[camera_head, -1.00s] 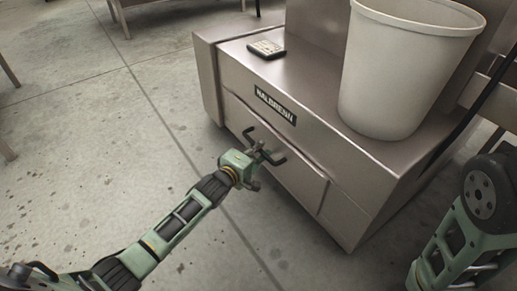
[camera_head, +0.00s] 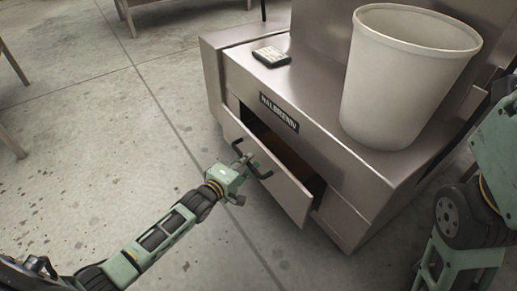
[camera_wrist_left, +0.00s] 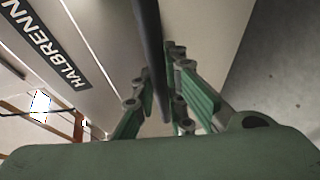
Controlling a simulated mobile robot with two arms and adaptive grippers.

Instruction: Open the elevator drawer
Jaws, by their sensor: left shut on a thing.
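The elevator drawer (camera_head: 291,189) is a metal-fronted drawer low in the front of a grey metal cabinet (camera_head: 330,150). It stands partly pulled out, with a dark gap above its front edge. Its dark bar handle (camera_head: 264,174) is on the drawer front. My left gripper (camera_head: 245,166) is at the handle; in the left wrist view its fingers (camera_wrist_left: 164,100) are shut around the dark bar (camera_wrist_left: 150,50). The drawer's inside is mostly hidden in shadow. My right arm shows at the right edge, but its gripper is out of view.
A large off-white bin (camera_head: 403,85) and a small flat device (camera_head: 271,56) stand on the cabinet's top. A label (camera_head: 279,112) reading HALBRENN is above the drawer. The concrete floor (camera_head: 110,160) on the left is clear, with furniture legs at the far left.

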